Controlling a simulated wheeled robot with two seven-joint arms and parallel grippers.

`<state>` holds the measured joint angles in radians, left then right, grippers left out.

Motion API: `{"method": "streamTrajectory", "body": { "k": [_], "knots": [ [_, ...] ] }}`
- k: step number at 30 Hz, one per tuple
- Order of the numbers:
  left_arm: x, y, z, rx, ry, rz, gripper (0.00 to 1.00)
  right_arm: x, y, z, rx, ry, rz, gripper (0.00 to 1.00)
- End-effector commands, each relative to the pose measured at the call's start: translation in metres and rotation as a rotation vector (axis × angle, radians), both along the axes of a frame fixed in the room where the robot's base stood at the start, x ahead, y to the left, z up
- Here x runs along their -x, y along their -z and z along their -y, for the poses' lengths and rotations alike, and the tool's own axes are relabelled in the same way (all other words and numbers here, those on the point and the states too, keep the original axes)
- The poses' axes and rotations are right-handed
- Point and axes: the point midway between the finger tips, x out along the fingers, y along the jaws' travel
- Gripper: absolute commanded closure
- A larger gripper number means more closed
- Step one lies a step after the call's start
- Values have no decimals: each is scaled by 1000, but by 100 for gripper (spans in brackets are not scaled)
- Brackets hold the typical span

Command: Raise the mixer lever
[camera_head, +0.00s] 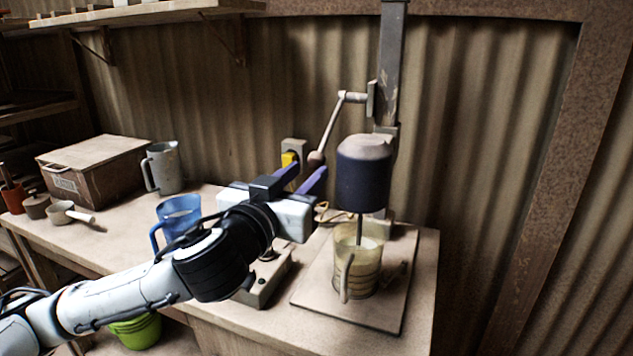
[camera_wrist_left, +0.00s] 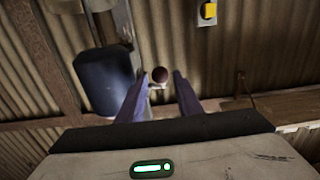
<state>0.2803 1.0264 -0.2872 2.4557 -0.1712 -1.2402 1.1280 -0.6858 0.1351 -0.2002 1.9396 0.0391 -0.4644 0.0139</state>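The mixer (camera_head: 363,175) has a dark blue motor head on a grey column, with its shaft reaching down into a clear jug (camera_head: 357,262). Its lever (camera_head: 330,125) slants down to the left from the column and ends in a brown round knob (camera_head: 316,158). My left gripper (camera_head: 306,178) is open near the knob, its two blue fingers apart. In the left wrist view the knob (camera_wrist_left: 159,75) shows just beyond and between the fingertips, and the motor head (camera_wrist_left: 103,82) is left of them. I cannot tell whether the fingers touch the knob. My right gripper is not in view.
The mixer stands on a board (camera_head: 390,310) at the bench's right end. A control box (camera_head: 265,280), blue jug (camera_head: 178,215), grey jug (camera_head: 163,167) and brown box (camera_head: 95,170) are on the bench. A yellow switch (camera_head: 289,160) is on the wall.

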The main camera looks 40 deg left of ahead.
Motion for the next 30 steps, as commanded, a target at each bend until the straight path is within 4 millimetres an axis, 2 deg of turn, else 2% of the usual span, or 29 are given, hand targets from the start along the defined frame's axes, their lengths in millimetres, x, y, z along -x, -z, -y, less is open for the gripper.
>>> {"method": "streamTrajectory", "body": {
  "k": [2,4,9,12,23,28,30],
  "knots": [
    [-7,3,-2,0,0,5,68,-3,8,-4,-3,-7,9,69],
    [-21,-4,-6,1,-4,-1,68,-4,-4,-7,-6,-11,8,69],
    [-45,-3,-12,0,-3,-2,68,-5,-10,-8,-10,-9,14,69],
    [-53,-2,-13,0,-1,-1,68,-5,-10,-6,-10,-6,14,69],
    [-57,0,-14,0,0,-1,68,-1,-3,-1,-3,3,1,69],
    [-57,0,-14,0,0,-1,96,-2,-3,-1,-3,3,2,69],
    [-57,0,-14,0,0,-1,100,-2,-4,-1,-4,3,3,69]
  ]
}}
